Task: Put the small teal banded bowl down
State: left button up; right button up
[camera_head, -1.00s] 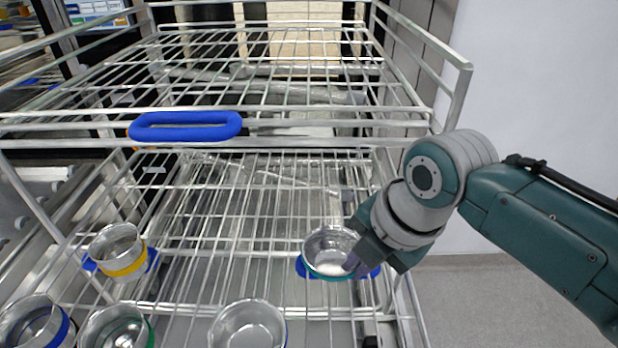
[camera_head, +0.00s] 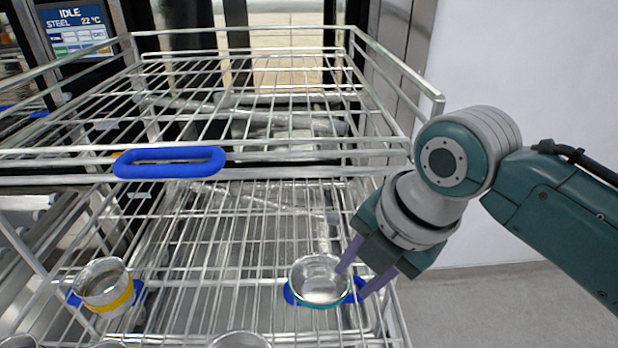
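The small teal banded bowl (camera_head: 318,284) is a metal bowl with a teal band near its base. It stands upright on the lower wire rack (camera_head: 225,250), on a blue holder (camera_head: 289,294). My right gripper (camera_head: 354,283) is at the bowl's right side. Its two purple fingers are spread apart, one at the bowl's right rim and the other outside it to the right. Whether the near finger touches the rim I cannot tell. My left gripper is not in view.
A yellow-banded metal bowl (camera_head: 104,287) stands on a blue holder at the left. More metal bowls (camera_head: 240,341) are cut off at the bottom edge. The upper wire rack (camera_head: 230,100), with a blue handle (camera_head: 170,162), is empty. A display reading IDLE (camera_head: 75,28) is at top left.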

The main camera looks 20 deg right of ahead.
jog(key=a+v, duration=0.1)
jog(key=v, duration=0.4)
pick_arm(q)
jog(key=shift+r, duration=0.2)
pick_arm(e)
jog(key=s+d+m+h, duration=0.1)
jog(key=s+d+m, duration=0.1)
jog(key=s+m, duration=1.5)
jog(key=m, duration=0.5)
jog(key=shift+d+r+h, duration=0.25)
jog(key=shift+d+h, duration=0.05)
jog(key=shift+d, duration=0.05)
